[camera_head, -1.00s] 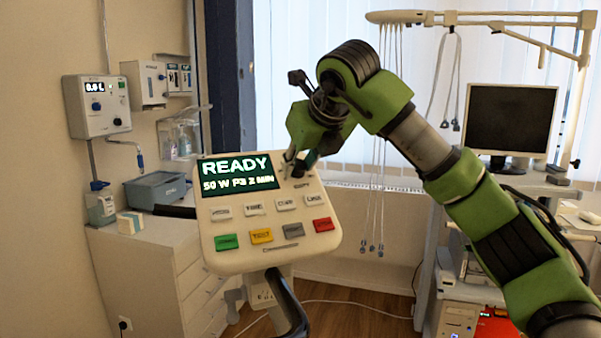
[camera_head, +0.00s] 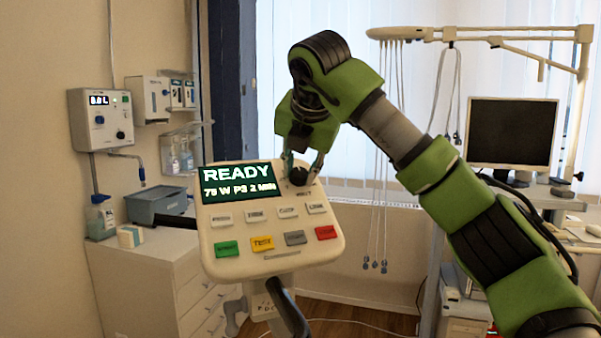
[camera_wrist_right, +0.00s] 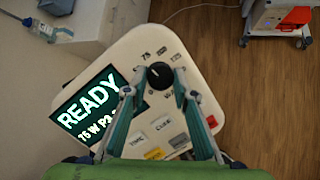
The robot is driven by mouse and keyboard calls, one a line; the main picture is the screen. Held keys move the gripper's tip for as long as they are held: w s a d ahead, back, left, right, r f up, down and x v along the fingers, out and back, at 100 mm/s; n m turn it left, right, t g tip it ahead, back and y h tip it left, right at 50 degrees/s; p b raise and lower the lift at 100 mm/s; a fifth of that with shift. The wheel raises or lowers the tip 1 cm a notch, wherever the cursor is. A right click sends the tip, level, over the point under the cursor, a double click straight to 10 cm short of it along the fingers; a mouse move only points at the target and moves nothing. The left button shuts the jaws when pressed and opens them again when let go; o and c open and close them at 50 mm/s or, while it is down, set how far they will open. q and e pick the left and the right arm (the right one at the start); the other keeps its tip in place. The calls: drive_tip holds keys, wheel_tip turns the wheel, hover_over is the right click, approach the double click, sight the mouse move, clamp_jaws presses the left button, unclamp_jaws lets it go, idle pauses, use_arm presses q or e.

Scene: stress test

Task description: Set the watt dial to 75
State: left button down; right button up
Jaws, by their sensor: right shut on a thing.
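The watt dial (camera_head: 298,177) is a dark round knob at the upper right of a cream control panel (camera_head: 270,263). The panel's screen (camera_head: 238,186) reads READY and 75 W P3 2 MIN. My right gripper (camera_head: 303,172) reaches down from above with its fingers on either side of the dial, shut on it. In the right wrist view the dial (camera_wrist_right: 159,75) sits between the fingertips, near a printed 75 (camera_wrist_right: 147,54). The fingers partly cover the screen there. My left gripper is in neither view.
Below the screen the panel has grey buttons and a row with green (camera_head: 227,248), yellow (camera_head: 262,243), grey and red (camera_head: 326,232) buttons. A cabinet with a blue-grey basin (camera_head: 157,204) stands at left. A monitor (camera_head: 512,133) stands at right.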

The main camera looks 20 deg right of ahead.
drive_tip(key=shift+m, duration=0.5)
drive_tip(key=o, duration=1.1)
drive_tip(key=v, duration=1.2)
drive_tip(key=shift+a, duration=0.1)
